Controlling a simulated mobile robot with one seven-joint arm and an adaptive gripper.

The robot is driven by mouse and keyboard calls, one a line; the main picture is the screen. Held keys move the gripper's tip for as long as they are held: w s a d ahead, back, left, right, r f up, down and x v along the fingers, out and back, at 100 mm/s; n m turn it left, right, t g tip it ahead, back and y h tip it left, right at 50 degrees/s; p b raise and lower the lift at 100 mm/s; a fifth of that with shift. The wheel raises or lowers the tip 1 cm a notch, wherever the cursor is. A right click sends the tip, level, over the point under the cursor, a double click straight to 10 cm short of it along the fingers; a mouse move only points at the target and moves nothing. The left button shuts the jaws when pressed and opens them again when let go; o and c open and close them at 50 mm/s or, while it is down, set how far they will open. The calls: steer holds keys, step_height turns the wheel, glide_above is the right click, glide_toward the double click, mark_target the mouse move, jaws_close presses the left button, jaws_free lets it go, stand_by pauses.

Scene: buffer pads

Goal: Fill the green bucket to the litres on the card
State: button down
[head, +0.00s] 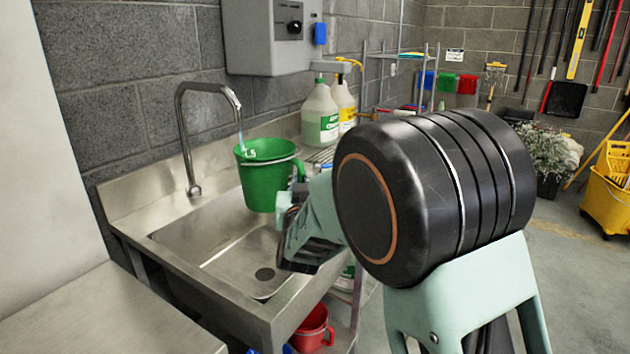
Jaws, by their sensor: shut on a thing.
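My gripper (297,192) is shut on the bucket's right side; my arm partly hides the grip. A small white card (454,55) hangs on the back wall, its writing too small to read.
The steel sink (190,245) has a bare drain below the bucket. A grey box (267,38) is on the wall above. Jugs (320,115) stand at the sink's back right. A red bucket (312,328) is below, and a yellow mop bucket (606,195) stands far right.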

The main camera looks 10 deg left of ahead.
mark_target(279, 177)
steer(key=shift+w+a+r+p, duration=0.1)
steer(key=shift+w+a+p, duration=0.1)
steer(key=shift+a, duration=1.15)
steer(key=shift+w+a+p, duration=0.1)
steer(key=shift+a+p, duration=0.05)
steer(key=shift+a, duration=1.2)
steer(key=shift+r, duration=0.2)
stand_by(4.2)
